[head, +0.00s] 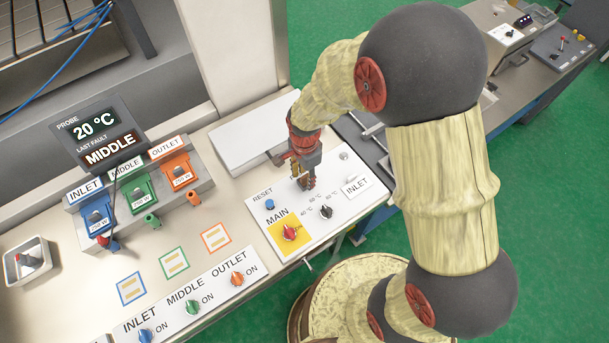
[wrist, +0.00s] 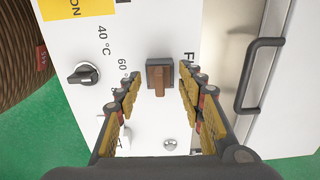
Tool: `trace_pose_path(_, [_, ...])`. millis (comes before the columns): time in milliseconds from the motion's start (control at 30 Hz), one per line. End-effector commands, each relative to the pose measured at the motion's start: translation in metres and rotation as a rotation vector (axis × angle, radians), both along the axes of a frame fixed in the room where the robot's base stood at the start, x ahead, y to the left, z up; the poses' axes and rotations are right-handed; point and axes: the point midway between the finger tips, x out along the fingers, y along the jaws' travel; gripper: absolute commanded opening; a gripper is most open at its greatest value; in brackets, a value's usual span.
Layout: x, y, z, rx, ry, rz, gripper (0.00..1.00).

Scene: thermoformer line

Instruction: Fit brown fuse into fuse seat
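In the wrist view the brown fuse (wrist: 159,80) shows at the black fuse seat (wrist: 153,65) on the white panel. It overlaps the seat's middle and sticks out toward the camera; how deep it sits cannot be told. My gripper (wrist: 160,88) is open, with one finger on each side of the fuse and a visible gap to both.
A metal cover with a black handle (wrist: 258,75) lies close beside the seat. Heater modules (head: 139,197) stand to the left.

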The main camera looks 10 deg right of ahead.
Motion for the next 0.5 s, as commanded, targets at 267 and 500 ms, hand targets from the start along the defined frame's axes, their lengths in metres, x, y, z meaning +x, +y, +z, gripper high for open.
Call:
trace_pose_path(267, [0.002,0.0,0.045,0.001,-0.006,0.0,0.39])
trace_pose_path(500, [0.001,0.0,0.091,0.001,-0.004,0.0,0.39])
